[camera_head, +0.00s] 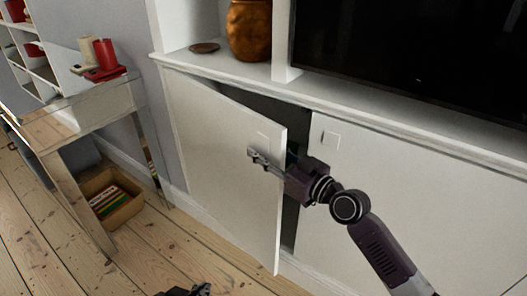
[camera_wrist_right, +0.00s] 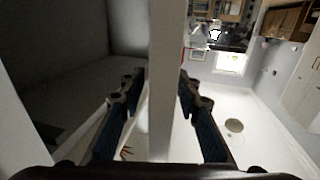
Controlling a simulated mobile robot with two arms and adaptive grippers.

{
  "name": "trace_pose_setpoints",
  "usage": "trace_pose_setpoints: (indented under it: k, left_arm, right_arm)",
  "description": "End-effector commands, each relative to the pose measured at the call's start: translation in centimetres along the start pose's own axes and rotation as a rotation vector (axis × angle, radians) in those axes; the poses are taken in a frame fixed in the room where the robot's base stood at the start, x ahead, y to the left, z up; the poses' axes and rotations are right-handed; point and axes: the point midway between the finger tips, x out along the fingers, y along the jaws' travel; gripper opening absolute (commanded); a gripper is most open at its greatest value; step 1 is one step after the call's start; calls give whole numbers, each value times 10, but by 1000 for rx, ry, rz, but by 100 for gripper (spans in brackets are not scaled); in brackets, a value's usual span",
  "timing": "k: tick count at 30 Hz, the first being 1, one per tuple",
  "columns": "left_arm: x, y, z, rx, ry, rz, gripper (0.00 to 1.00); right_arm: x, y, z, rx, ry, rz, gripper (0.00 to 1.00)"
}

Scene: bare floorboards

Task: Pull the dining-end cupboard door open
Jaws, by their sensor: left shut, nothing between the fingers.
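The dining-end cupboard door (camera_head: 222,150) is a white panel, standing ajar under the white unit's top, with a dark gap at its right edge. A small square pull (camera_head: 263,138) shows near that edge. My right gripper (camera_head: 262,158) is at the door's free edge, one finger over its outer face, the other hidden behind it. In the right wrist view the door's edge (camera_wrist_right: 162,60) runs between the two fingers, which appear to close on it from both sides. My left gripper (camera_head: 187,291) is shut and empty at the bottom edge of the head view, mostly cut off.
A second white door (camera_head: 400,190) to the right is closed. A copper vase (camera_head: 249,30), a small brown dish (camera_head: 205,47) and a dark screen (camera_head: 410,50) are above. A side table (camera_head: 90,105) with a box (camera_head: 112,200) beneath stands left. Floorboards before the door are clear.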

Motion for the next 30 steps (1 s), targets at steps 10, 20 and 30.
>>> trace_pose_setpoints:
  k: [10,20,30]
  left_arm:
    - [0,0,0,0,1,1,0]
    - [0,0,0,0,1,1,0]
    - [-1,0,2,0,-14,1,0]
  right_arm:
    - [0,0,0,0,-1,0,17]
    - [0,0,0,1,-1,0,0]
    - [1,-2,0,1,-1,2,0]
